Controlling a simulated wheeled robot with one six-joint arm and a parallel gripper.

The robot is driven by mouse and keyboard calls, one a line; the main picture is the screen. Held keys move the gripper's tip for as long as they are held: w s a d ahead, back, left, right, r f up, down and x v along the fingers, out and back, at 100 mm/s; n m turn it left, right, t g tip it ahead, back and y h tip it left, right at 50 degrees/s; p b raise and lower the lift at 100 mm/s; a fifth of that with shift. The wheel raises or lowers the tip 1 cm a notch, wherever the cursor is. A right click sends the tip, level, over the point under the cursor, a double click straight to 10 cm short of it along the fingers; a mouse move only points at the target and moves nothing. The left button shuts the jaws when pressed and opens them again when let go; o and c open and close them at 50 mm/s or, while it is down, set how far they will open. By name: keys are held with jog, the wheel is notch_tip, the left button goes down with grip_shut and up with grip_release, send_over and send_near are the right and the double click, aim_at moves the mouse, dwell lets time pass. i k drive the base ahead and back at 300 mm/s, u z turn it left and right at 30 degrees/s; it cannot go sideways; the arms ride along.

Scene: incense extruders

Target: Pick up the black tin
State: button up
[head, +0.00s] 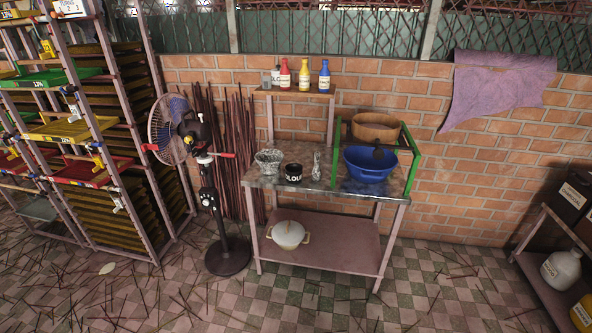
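The black tin (293,173) stands upright on the metal-topped table (330,202), left of the middle. It is small and round, with pale lettering on its side that looks like "FLOUR". A glass bowl (268,162) stands close on its left and a small clear bottle (316,166) on its right. The tin's front is not blocked by anything. My gripper is not in view.
A raised shelf (296,91) holds bottles. A standing fan (209,185) is left of the table. Sticks litter the tiled floor (330,305) in front.

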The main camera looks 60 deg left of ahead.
aim_at(294, 173)
jog(key=u, duration=0.55)
jog(key=i, duration=1.6)
jog(key=u, duration=2.2)
jog(key=i, duration=1.05)
jog(key=u, duration=1.35)
jog(key=i, duration=0.55)
jog(key=u, duration=0.1)
